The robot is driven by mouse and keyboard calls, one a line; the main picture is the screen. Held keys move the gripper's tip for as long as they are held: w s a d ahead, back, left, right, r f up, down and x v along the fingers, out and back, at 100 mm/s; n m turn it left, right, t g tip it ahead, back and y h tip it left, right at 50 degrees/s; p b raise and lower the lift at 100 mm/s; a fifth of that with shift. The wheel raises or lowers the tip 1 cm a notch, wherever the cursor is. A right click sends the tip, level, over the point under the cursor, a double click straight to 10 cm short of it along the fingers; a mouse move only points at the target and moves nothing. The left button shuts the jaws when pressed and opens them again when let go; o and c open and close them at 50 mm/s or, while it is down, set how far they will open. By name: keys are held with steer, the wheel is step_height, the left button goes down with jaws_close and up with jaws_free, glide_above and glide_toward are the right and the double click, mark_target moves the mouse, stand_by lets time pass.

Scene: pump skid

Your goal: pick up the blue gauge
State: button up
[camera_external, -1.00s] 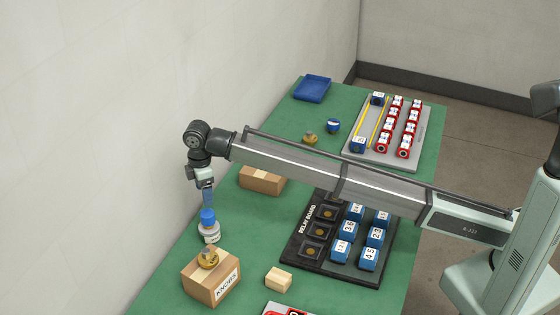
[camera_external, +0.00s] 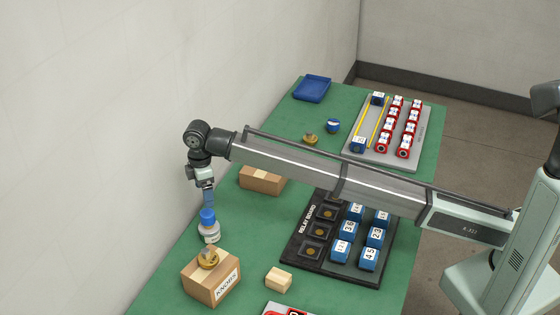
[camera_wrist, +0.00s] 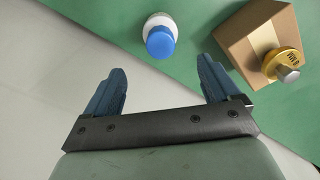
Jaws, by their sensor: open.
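A small round blue piece with a pale face (camera_external: 333,126), which looks like the blue gauge, stands on the green table beyond my arm. It is out of the wrist view. My gripper (camera_external: 208,202) is far from it, at the table's left side, pointing down close to a white bottle with a blue cap (camera_external: 208,228). In the wrist view my gripper (camera_wrist: 162,74) is open, with nothing between its fingers. The bottle (camera_wrist: 160,36) shows just beyond the fingertips there.
A cardboard knobs box (camera_external: 211,283) with a brass knob on top stands near the bottle. A small wooden block (camera_external: 279,279), another box (camera_external: 261,180), the relay board (camera_external: 299,248), a grey rack (camera_external: 417,137), a brass piece (camera_external: 310,139) and a blue tray (camera_external: 312,89) occupy the table.

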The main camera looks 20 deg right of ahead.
steer(key=w+d+m, duration=0.3)
steer(key=w+d, duration=1.2)
steer(key=w, duration=0.2)
glide_above(334, 122)
step_height(334, 122, down, 2)
steer(key=shift+n, duration=0.4)
steer(key=f, duration=0.8)
steer(key=shift+w+a+f, duration=0.15)
steer(key=shift+a+f, duration=0.05)
steer(key=shift+f, duration=0.05)
steer(key=shift+d+f, duration=0.2)
steer(key=shift+f, duration=2.5)
